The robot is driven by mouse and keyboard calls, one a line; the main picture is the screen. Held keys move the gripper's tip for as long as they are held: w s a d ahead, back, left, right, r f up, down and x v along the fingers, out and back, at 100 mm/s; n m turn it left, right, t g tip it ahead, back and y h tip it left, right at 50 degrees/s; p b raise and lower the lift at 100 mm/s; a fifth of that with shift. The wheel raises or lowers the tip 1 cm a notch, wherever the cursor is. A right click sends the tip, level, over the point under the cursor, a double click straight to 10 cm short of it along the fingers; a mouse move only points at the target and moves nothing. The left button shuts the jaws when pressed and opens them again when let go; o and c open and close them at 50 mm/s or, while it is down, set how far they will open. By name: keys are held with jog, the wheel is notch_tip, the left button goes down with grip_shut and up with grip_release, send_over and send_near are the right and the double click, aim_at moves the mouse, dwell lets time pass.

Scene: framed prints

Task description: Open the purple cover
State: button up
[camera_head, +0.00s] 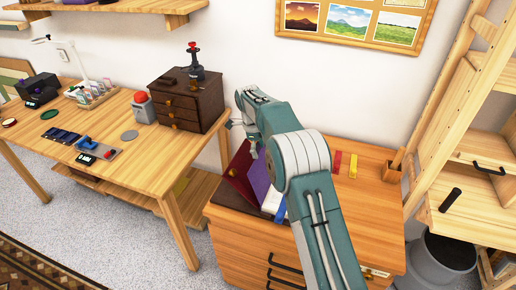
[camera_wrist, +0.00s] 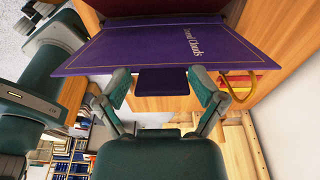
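The purple cover (camera_wrist: 150,45) fills the upper middle of the wrist view, with a thin gold border line and pale lettering near its right side. A small purple tab (camera_wrist: 163,81) stands out from its near edge. In the head view the purple cover (camera_head: 259,180) looks tilted up on the cabinet top, partly hidden by my arm. My gripper (camera_wrist: 160,84) is open, one finger to each side of the tab, with visible gaps; whether they touch the cover's edge I cannot tell. My gripper (camera_head: 251,146) shows small above the cover in the head view.
A dark red cover (camera_head: 239,176) stands left of the purple one. The wooden cabinet (camera_head: 357,229) also carries red and yellow strips and a wooden holder (camera_head: 393,170). A worktable (camera_head: 160,152) with a brown drawer box (camera_head: 187,103) is left; shelving (camera_head: 485,175) is right.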

jog(key=shift+r, duration=0.2)
notch_tip(320, 180, up, 11)
jog(key=w+a, duration=0.1)
jog(key=shift+a+r, duration=0.2)
jog(key=shift+a, duration=0.2)
